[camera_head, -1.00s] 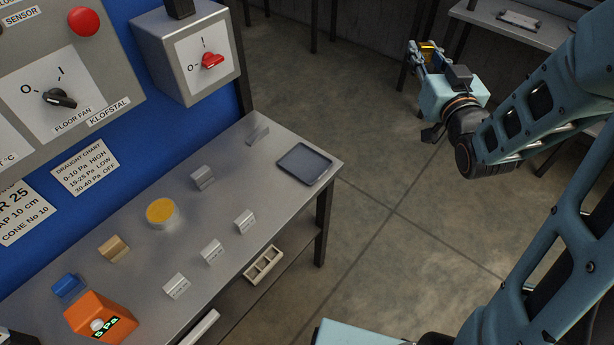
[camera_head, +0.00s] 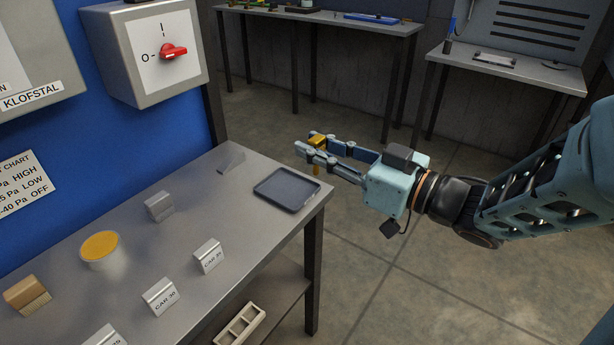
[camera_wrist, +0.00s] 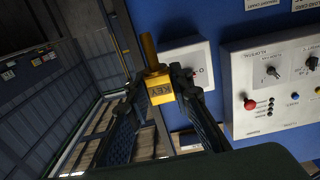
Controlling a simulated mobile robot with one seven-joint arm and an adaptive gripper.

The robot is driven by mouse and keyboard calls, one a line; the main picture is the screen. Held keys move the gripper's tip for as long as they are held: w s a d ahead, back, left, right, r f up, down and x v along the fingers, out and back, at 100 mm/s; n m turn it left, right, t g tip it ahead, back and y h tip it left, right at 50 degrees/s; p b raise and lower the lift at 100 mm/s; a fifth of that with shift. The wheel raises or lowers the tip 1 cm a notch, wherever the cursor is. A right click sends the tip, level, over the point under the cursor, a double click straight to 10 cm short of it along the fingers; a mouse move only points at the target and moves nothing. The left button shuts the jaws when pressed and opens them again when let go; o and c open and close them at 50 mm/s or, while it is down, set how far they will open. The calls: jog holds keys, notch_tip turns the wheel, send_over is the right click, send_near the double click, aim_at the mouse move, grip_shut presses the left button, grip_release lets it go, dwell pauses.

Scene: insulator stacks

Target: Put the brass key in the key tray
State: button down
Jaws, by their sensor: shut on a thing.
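The brass key (camera_head: 317,140) is a yellow-gold piece held between my gripper's (camera_head: 312,152) fingertips. In the wrist view the key (camera_wrist: 158,88) shows a block marked KEY with a round shaft, and the fingers of my gripper (camera_wrist: 166,84) close on its sides. The key tray, taken to be the shallow dark grey tray (camera_head: 287,189), lies empty on the metal bench near its far right corner. My gripper is above and slightly right of the tray in the head view, apart from it.
The metal bench (camera_head: 185,240) also bears a yellow-topped round pot (camera_head: 101,250), a brush (camera_head: 27,295) and several metal label blocks. A grey box with a red switch (camera_head: 173,51) stands behind. Two other tables stand farther back. Bare floor lies right of the bench.

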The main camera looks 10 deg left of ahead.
jog(key=shift+s+a+f, duration=0.15)
jog(key=shift+s+f, duration=0.1)
jog(key=shift+f, duration=0.25)
jog(key=shift+w+a+f+g+b, duration=0.15)
jog(key=shift+a+f+g+b, duration=0.1)
jog(key=shift+g+b, duration=0.1)
jog(key=w+a+f+b, duration=0.1)
jog(key=w+a+f, duration=0.1)
jog(key=w, duration=0.1)
jog(key=w+a+f+b, duration=0.2)
jog(key=w+a+f, duration=0.1)
jog(key=w+a+f+b, duration=0.2)
jog(key=w+f, duration=0.1)
jog(key=shift+w+a+f, duration=0.2)
jog(key=shift+w+a, duration=0.2)
jog(key=shift+w+a+f, duration=0.1)
jog(key=shift+f, duration=0.1)
jog(key=shift+w+a+f+b, duration=0.15)
jog(key=shift+f+b, duration=0.45)
jog(key=shift+f, duration=0.3)
jog(key=shift+w+f+b, duration=0.1)
jog(key=shift+f+b, duration=0.5)
jog(key=shift+f, duration=0.25)
jog(key=shift+f, duration=0.2)
jog(key=c, duration=1.7)
grip_release()
